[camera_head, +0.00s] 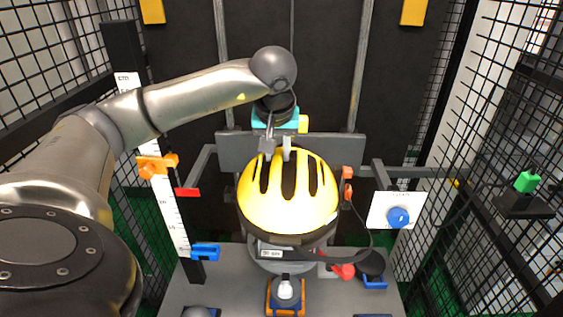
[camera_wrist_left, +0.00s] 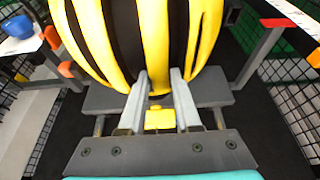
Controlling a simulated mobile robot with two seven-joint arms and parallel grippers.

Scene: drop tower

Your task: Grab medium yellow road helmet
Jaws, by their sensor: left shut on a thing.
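The yellow road helmet (camera_head: 288,213) with black vents sits in the middle of the drop tower, over a dark rounded form. It fills the upper part of the left wrist view (camera_wrist_left: 208,35). My left gripper (camera_head: 277,155) reaches it from above and behind, and its two fingers (camera_wrist_left: 160,85) are shut on the helmet's edge. The exact grip on the shell is partly hidden by the helmet itself. My right gripper is in neither view.
A white ruler post (camera_head: 170,215) with orange and blue clamps stands left. A white panel with a blue knob (camera_head: 398,217) and a green button (camera_head: 526,182) are at right. Black mesh fencing (camera_head: 510,110) encloses both sides. A grey base plate (camera_head: 230,290) lies below.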

